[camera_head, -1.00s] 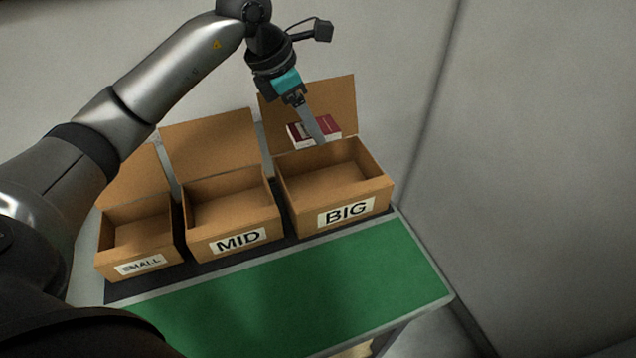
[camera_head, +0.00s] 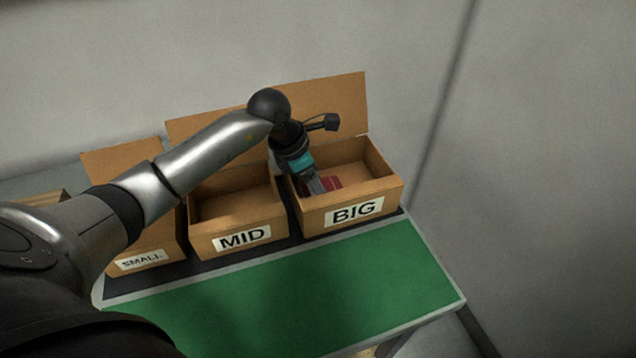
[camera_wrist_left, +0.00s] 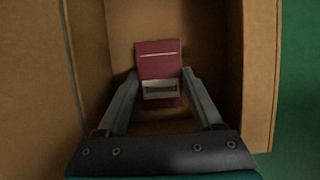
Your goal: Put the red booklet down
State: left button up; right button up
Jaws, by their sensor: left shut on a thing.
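The red booklet (camera_head: 333,184) is inside the BIG box (camera_head: 385,190), low between its walls. In the left wrist view the red booklet (camera_wrist_left: 158,62) shows a pale label toward the gripper. My left gripper (camera_head: 322,188) reaches down into the BIG box, and its two fingers (camera_wrist_left: 158,88) are shut on the booklet's sides. Whether the booklet touches the box floor I cannot tell. My right gripper is not in view.
The MID box (camera_head: 270,222) and the SMALL box (camera_head: 172,254) stand open to the left of the BIG box, lids raised at the back. A clear green strip (camera_head: 300,290) runs along the table front. A wall is behind.

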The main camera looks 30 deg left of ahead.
pick_arm(q)
jog(key=o, duration=1.4)
jog(key=shift+r, duration=0.2)
jog(key=p+v, duration=0.1)
jog(key=v, duration=1)
jog(key=shift+s+a+r+p, duration=0.1)
jog(key=shift+s+r+p, duration=0.1)
jog(key=shift+r+p, duration=0.15)
